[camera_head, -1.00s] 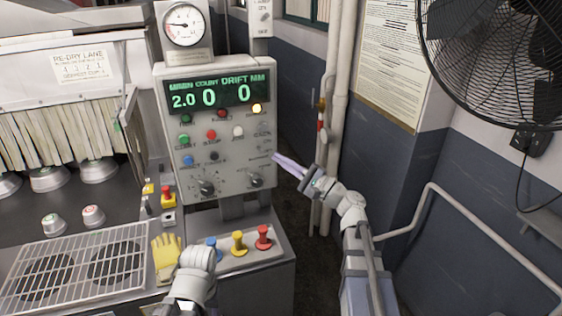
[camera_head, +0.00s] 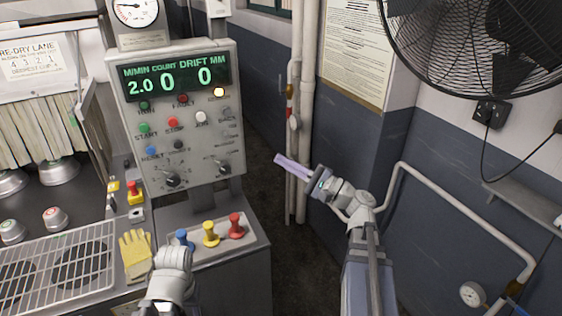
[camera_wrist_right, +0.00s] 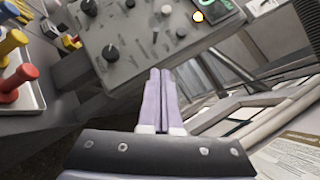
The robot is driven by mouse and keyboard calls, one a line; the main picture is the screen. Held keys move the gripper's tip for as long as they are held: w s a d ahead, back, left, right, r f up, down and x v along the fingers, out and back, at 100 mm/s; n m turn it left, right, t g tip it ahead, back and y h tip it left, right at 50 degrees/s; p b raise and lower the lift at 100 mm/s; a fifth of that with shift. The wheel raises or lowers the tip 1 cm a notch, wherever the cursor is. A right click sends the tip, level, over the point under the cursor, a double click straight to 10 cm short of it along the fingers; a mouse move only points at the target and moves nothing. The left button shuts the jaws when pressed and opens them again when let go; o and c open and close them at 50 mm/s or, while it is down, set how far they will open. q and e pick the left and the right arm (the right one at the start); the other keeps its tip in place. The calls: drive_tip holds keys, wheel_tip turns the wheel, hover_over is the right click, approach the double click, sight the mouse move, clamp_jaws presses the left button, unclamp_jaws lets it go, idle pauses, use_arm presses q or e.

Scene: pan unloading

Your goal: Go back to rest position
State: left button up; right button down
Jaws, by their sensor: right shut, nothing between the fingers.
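My right gripper (camera_head: 279,160) is shut and empty, with its pale purple fingers pressed together. It is in free air to the right of the control panel (camera_head: 228,140), in front of the white pipes. In the right wrist view the shut fingers (camera_wrist_right: 160,75) point toward the panel's lower edge and touch nothing. My left arm comes in at the bottom of the head view, in front of the lever box. Its wrist shows, but its fingers are hidden.
Blue, yellow (camera_head: 211,234) and red (camera_head: 236,225) levers stand on a box below the panel. A yellow glove (camera_head: 135,256) lies beside a wire rack (camera_head: 60,262). A black fan (camera_head: 470,50) hangs at the upper right. Pipes (camera_head: 305,120) run along the wall.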

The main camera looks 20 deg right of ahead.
idle(0.3)
drive_tip(key=s+a+f+n+g+h, duration=0.1)
drive_tip(key=s+a+f+n+g, duration=0.1)
drive_tip(key=a+f+n+g, duration=0.55)
drive_tip(key=s+a+f+n+g+h, duration=0.15)
drive_tip(key=a+f+g, duration=0.25)
drive_tip(key=a+f, duration=0.6)
drive_tip(key=s+a+f+n+g+h, duration=0.4)
drive_tip(key=s+f+n+g+h, duration=0.1)
drive_tip(key=s+f+n+h, duration=0.5)
drive_tip(key=s+n+h, duration=0.1)
drive_tip(key=s+h, duration=0.1)
drive_tip(key=shift+s+f+h, duration=0.15)
drive_tip(key=shift+f+h, duration=0.15)
drive_tip(key=shift+h, duration=0.05)
